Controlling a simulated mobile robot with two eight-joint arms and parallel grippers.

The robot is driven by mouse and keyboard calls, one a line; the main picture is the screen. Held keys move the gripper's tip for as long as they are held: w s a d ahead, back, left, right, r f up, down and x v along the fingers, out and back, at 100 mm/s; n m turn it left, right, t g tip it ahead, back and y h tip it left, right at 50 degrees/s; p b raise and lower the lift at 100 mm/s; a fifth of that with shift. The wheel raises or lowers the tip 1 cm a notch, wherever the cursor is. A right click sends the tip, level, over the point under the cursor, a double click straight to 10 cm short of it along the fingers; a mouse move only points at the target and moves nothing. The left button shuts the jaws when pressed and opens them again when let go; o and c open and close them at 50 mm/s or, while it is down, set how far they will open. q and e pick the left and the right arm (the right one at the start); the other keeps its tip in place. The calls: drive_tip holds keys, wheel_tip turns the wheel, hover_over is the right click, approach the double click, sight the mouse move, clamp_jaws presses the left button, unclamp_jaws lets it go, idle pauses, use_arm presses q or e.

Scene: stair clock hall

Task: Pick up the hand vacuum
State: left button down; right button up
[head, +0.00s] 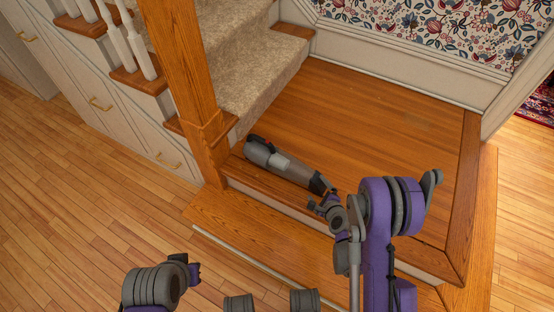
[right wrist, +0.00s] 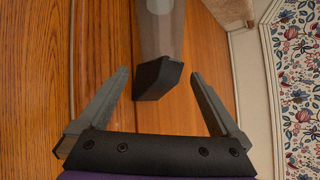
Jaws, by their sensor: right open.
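The hand vacuum (head: 285,165) is grey with a dark nozzle and a dark, red-marked handle end. It lies on the wooden stair landing (head: 370,120), close to the landing's front edge and the newel post. My right gripper (head: 327,207) is at the nozzle end of the vacuum in the head view. In the right wrist view, my right gripper (right wrist: 163,88) is open, and the vacuum's dark nozzle (right wrist: 157,80) shows between and just beyond its fingertips. I cannot tell whether they touch. My left arm shows at the bottom of the head view, but its jaws are not clearly seen.
A wooden newel post (head: 188,80) stands at the landing's left corner, beside carpeted stairs (head: 250,75). A lower wooden step (head: 270,235) runs along the front. A papered wall (head: 430,30) bounds the back. The landing right of the vacuum is clear.

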sight(308, 180)
drive_tip(key=shift+w+a+p, duration=0.2)
drive_tip(key=shift+w+p, duration=0.45)
drive_tip(key=shift+p, duration=0.15)
drive_tip(key=shift+f+b+x, duration=0.25)
drive_tip(key=shift+b+x, duration=0.2)
drive_tip(key=shift+x, duration=0.75)
drive_tip(key=w, duration=0.1)
drive_tip(key=w+a+f, duration=0.1)
drive_tip(key=w+f+b, duration=0.1)
drive_tip(key=w, duration=0.1)
drive_tip(key=shift+a, duration=0.4)
drive_tip(key=shift+w+f, duration=0.15)
drive_tip(key=shift+w, duration=0.2)
use_arm(q)
drive_tip(key=shift+r, duration=0.25)
use_arm(e)
clamp_jaws()
